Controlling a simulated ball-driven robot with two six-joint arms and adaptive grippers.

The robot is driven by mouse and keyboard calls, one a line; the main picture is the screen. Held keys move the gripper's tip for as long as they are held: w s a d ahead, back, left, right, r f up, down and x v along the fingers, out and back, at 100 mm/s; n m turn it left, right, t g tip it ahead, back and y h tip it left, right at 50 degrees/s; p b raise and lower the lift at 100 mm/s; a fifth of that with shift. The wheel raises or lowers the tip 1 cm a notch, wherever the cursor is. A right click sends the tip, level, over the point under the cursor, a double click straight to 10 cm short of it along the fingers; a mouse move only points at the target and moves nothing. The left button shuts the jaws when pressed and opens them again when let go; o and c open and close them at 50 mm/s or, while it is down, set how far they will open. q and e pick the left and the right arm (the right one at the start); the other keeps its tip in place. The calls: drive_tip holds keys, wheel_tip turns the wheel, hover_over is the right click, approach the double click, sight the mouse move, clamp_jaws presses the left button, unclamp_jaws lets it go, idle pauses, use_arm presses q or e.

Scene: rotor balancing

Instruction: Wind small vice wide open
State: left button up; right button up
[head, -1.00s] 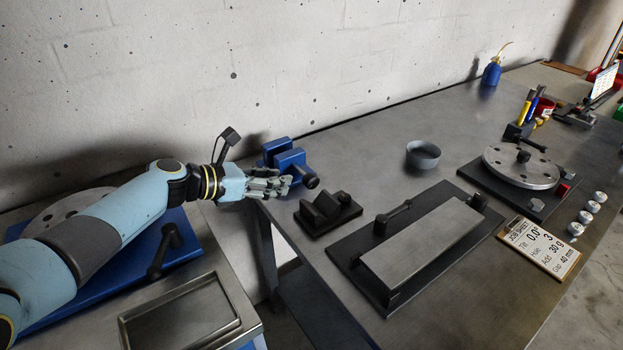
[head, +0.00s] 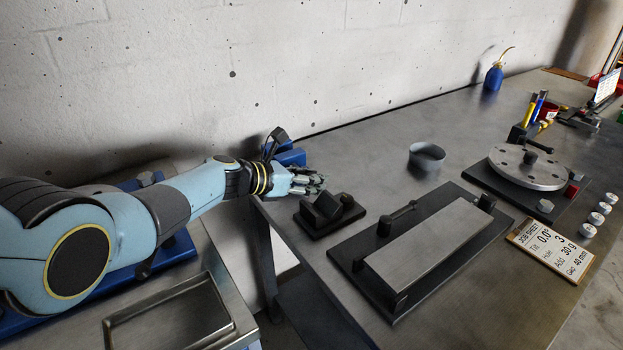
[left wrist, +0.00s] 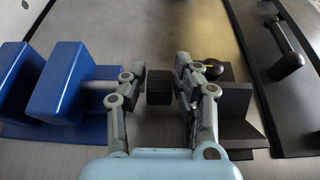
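The small blue vice (head: 290,155) stands at the left corner of the workbench, largely hidden behind my left arm in the head view. In the left wrist view its two blue jaws (left wrist: 62,82) stand apart with a gap between them, and a screw runs out to a dark ribbed knob (left wrist: 159,87). My left gripper (left wrist: 160,88) is open, with one finger on each side of the knob. A gap shows at least on the right side of the knob. The left gripper also shows in the head view (head: 312,182). My right gripper is not in view.
A black V-block (head: 328,212) stands just right of the left gripper. Beyond it are a black plate with a long grey bar (head: 425,250), a grey cup (head: 427,155) and a round rotor disc (head: 528,167). The bench's middle back is clear.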

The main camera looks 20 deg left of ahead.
use_arm(q)
clamp_jaws()
